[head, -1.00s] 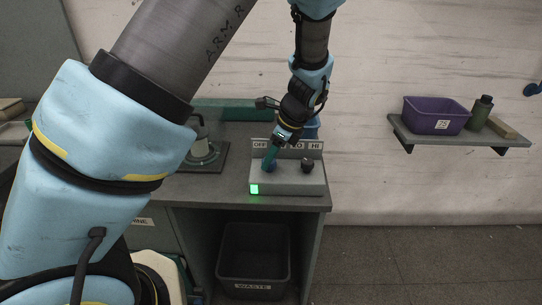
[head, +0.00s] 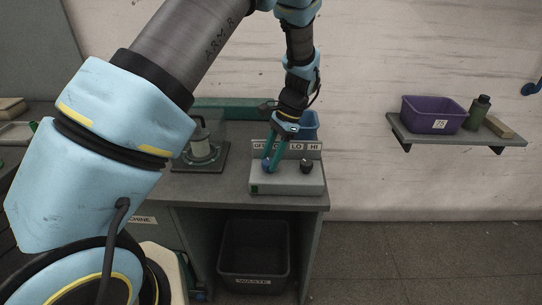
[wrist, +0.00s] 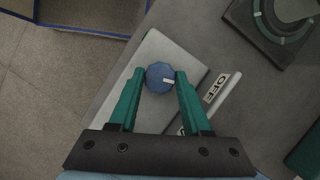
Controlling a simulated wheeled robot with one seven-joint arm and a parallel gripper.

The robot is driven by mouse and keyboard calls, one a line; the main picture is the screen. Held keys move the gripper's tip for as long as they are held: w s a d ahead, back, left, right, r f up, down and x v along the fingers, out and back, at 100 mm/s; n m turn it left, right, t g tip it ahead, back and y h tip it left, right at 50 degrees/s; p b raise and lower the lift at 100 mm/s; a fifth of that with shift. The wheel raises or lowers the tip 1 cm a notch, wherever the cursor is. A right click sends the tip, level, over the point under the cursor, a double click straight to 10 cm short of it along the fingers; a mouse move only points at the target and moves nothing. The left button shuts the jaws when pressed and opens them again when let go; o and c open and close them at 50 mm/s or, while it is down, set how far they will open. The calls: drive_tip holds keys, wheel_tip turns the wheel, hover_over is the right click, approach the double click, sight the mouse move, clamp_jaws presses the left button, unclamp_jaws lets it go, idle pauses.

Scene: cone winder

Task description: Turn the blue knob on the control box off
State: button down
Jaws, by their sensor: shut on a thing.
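The grey control box (head: 300,181) sits on the bench top, with a blue knob (head: 267,165) at left and a black knob (head: 306,166) at right. Labels OFF, LO and HI stand on the plate behind. My gripper (head: 269,163) reaches down with its green fingers shut on the blue knob. In the wrist view the blue knob (wrist: 160,77) is between the fingertips, and its white mark points right, towards the side of the OFF label (wrist: 216,87). The small lamp (head: 254,189) on the box front looks dark.
A black waste bin (head: 254,262) is under the bench. A wall shelf (head: 460,141) at right holds a purple bin (head: 434,114) and a green bottle (head: 478,110).

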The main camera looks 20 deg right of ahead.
drive_tip(key=shift+w+n+g, duration=0.1)
drive_tip(key=shift+n+g, duration=0.5)
drive_tip(key=shift+n, duration=0.9)
drive_tip(key=shift+c, duration=1.8)
unclamp_jaws()
drive_tip(key=b+v, duration=0.2)
drive_tip(key=v, duration=0.9)
drive_tip(key=shift+a+b, duration=0.25)
drive_tip(key=shift+b, duration=0.15)
